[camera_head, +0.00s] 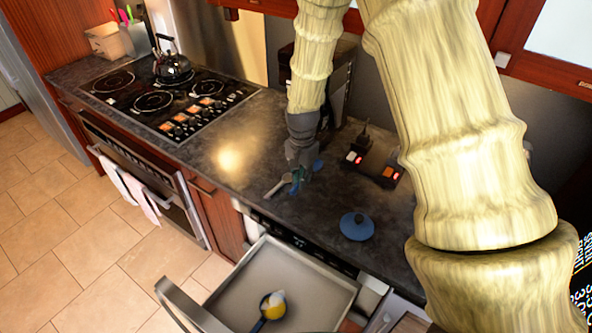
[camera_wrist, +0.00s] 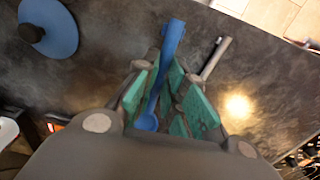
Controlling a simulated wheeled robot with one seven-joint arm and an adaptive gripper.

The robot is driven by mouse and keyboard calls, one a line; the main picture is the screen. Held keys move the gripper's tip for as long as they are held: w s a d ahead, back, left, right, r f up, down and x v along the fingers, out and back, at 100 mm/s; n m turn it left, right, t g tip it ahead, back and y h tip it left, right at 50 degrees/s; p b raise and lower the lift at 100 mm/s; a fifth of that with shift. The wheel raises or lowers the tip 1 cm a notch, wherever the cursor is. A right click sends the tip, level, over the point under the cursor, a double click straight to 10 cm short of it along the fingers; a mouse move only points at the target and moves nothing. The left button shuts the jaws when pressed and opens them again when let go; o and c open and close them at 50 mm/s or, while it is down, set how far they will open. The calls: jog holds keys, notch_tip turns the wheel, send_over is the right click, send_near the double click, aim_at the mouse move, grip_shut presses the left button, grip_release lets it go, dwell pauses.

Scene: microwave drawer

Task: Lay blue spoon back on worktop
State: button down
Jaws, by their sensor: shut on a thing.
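The blue spoon (camera_wrist: 172,42) is between the teal pads of my gripper (camera_wrist: 160,92) in the wrist view, its handle sticking out past the fingertips and its rounded end near the palm. In the head view my gripper (camera_head: 297,176) is low over the dark worktop (camera_head: 232,148), between the stove and the blue lid. Blue parts of the spoon (camera_head: 318,165) show beside the fingers. My gripper is shut on the spoon. I cannot tell whether the spoon touches the worktop.
A grey handle (camera_head: 275,190) lies close beside my gripper. A blue round lid (camera_head: 357,226) lies to the right. An open drawer (camera_head: 238,275) below holds a blue utensil and a yellow-white item (camera_head: 273,305). A stove (camera_head: 165,95) with a kettle (camera_head: 172,66) is left. Worktop between is clear.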

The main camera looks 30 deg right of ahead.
aim_at(301, 204)
jog(key=f+b, duration=0.1)
jog(key=f, duration=0.1)
jog(key=f+b, duration=0.1)
jog(key=shift+a+f+b, duration=0.2)
jog(key=shift+f+b, duration=0.1)
jog(key=shift+f, duration=0.45)
jog(key=shift+s+d+f+b, duration=0.1)
jog(key=shift+s+f+b, duration=0.35)
jog(key=shift+b, duration=0.35)
jog(key=shift+w+f+b, duration=0.2)
jog(key=shift+f+b, duration=0.2)
jog(key=shift+f, duration=0.8)
jog(key=shift+s+f, duration=0.1)
jog(key=shift+f, duration=0.35)
jog(key=shift+f, duration=0.3)
jog(key=c, duration=1.4)
grip_release()
